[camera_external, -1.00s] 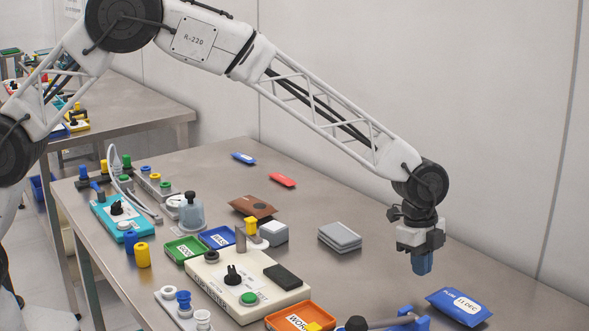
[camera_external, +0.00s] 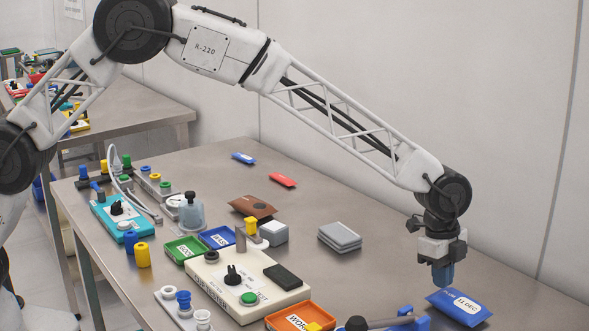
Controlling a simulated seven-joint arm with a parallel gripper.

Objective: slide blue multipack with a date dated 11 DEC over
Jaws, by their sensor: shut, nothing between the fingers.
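The blue multipack (camera_external: 445,308) lies flat on the steel table at the lower right, with a white label reading 11 DEC. My gripper (camera_external: 442,284) is shut and empty, pointing down. Its blue tip is at the upper left edge of the multipack in the picture. I cannot tell whether it touches the pack or hovers just above or behind it.
A blue clamp-like tool with a dark handle (camera_external: 378,323) lies left of the multipack. An orange tray (camera_external: 283,317), a cream control box (camera_external: 245,283) and grey stacked plates (camera_external: 340,237) stand further left. The table behind the pack is bare.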

